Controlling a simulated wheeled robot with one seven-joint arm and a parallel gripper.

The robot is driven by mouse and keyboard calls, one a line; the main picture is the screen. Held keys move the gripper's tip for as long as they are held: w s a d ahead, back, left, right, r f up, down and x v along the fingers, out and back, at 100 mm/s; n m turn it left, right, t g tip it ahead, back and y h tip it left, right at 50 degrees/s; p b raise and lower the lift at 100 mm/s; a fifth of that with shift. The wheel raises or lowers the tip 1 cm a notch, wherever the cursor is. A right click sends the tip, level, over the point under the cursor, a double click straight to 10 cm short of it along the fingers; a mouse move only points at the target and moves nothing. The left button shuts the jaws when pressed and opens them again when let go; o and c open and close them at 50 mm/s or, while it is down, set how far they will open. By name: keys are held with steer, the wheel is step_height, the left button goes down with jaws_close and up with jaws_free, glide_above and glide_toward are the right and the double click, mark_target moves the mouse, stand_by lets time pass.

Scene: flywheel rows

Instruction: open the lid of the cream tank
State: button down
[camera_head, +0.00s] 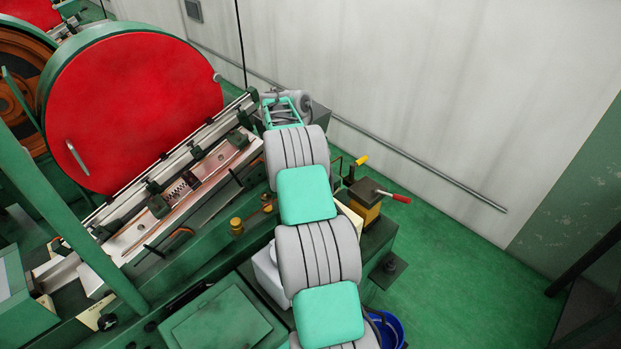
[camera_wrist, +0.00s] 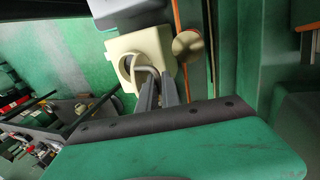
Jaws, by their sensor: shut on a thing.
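The cream tank (camera_wrist: 152,42) shows in the wrist view as a small boxy cream body with a round, dark-edged opening in its side. A pale curved piece (camera_wrist: 138,76), which looks like part of its lid, stands at that opening. My gripper (camera_wrist: 160,80) reaches up to it from below, its two grey fingers close together and shut on this piece. The fingertips partly hide the contact, and I cannot tell how far the lid is open. In the head view my arm covers the area, and I cannot make out the tank or the fingertips clearly.
A grey box (camera_wrist: 130,12) and a round tan knob (camera_wrist: 187,45) sit close to the tank. In the head view are a red disc (camera_head: 135,110), a red-handled lever (camera_head: 393,197), a blue bucket (camera_head: 388,328) and a pale wall (camera_head: 440,90). Green floor (camera_head: 450,280) at right is clear.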

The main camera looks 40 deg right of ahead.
steer(key=shift+f, duration=0.1)
steer(key=c, duration=1.8)
jaws_free()
steer(key=shift+d, duration=0.1)
steer(key=shift+c, duration=0.2)
